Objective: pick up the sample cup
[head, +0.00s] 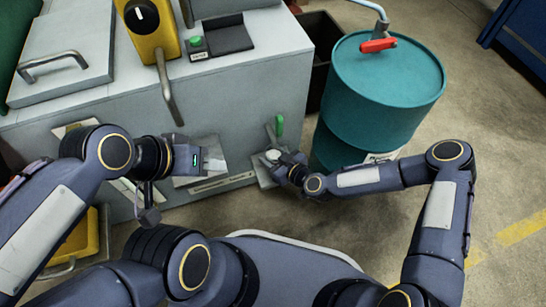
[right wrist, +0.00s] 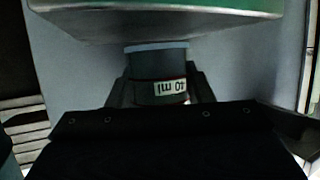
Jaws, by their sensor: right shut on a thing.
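The sample cup (right wrist: 157,62) is small, with a blue-grey rim, a dark body and a white label printed "10 ml", upside down in the right wrist view. My right gripper (right wrist: 158,90) is shut on it, one finger on each side. In the head view the cup (head: 272,155) is a small pale round shape at the tips of my right gripper (head: 279,160), close to the grey machine's front. Whether the cup rests on anything is hard to tell. My left gripper (head: 212,161) is left of it before the machine's front, and its finger gap is unclear.
A teal drum (head: 375,85) with a red-handled tap (head: 378,45) stands to the right. A dark bin (head: 318,50) is behind. Floor is clear at far right.

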